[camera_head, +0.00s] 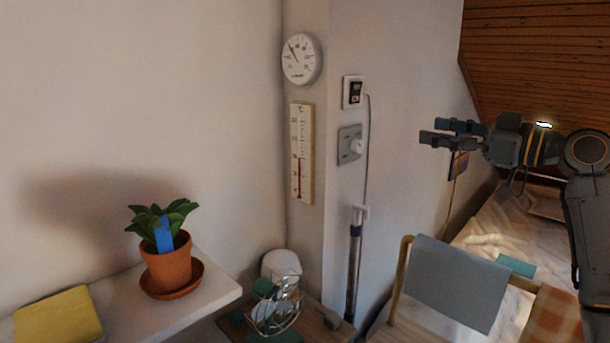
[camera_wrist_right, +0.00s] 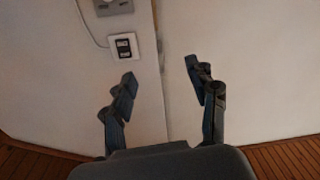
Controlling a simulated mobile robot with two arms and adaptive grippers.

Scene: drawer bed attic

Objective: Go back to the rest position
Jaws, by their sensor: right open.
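My right gripper (camera_head: 447,134) is raised at the right of the head view, its fingers pointing left toward the wall. The right wrist view shows its two fingers (camera_wrist_right: 161,92) spread apart with nothing between them. My right arm comes in from the right edge. My left gripper is in neither view.
A potted plant (camera_head: 168,262) with a blue item in it stands on a white shelf (camera_head: 213,291), near a yellow item (camera_head: 59,316). A wire basket (camera_head: 279,308) sits lower. A chair with a grey cloth (camera_head: 457,282) stands before the bed (camera_head: 508,222). Gauges and switches are on the wall.

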